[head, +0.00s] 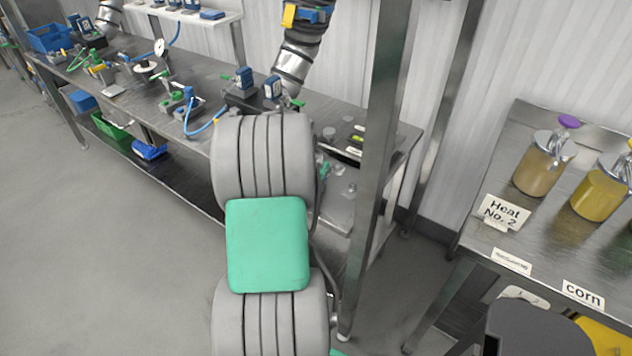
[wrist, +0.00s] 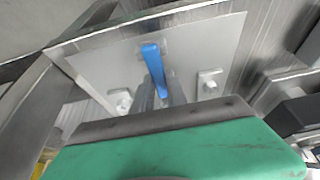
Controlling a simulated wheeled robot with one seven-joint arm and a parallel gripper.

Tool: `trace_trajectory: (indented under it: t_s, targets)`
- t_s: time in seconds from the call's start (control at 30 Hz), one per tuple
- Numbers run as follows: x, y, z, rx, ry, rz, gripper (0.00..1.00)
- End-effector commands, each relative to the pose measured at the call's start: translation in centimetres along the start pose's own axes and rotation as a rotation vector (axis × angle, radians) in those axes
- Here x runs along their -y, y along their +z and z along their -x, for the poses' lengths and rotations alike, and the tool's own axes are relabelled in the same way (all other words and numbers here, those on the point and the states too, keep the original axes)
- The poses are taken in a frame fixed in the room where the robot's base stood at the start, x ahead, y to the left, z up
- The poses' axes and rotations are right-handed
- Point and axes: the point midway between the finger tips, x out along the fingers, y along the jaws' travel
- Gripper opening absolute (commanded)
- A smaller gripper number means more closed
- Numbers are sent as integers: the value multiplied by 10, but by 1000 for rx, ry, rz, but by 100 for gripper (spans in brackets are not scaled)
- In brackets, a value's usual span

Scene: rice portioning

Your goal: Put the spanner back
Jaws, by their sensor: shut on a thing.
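The blue spanner (wrist: 153,62) shows in the wrist view, with its blue length pointing away from me. My gripper (wrist: 161,90) is shut on it, with one grey finger on each side. Beyond it is a pale grey panel (wrist: 210,50) with small white block-like fittings (wrist: 209,82). The spanner's far end overlaps the panel in the picture; I cannot tell whether it touches it. In the head view my own arm with its green pad fills the middle, and the gripper and spanner are hidden behind it.
A long steel bench (head: 130,75) with valves, blue hoses and gauges runs along the wall at left. A steel post (head: 385,150) stands right of my arm. At right, a second table (head: 480,225) holds lidded jars (head: 543,165) and label cards. Open floor (head: 90,230) lies at left.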

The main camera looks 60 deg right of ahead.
Motion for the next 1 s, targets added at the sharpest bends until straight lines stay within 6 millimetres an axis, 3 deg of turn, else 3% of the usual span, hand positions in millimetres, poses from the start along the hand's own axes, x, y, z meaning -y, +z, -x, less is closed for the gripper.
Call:
trace_trajectory:
  t_s: [0.23,0.27,0.5,0.83,1.0]
  targets:
    - [0,1,-4,-1,0,0,0]
    - [0,1,-3,0,1,0,20]
    - [0,1,-2,0,1,0,39]
    - [0,-1,5,-1,0,0,39]
    - [2,-1,39,-4,-4,1,39]
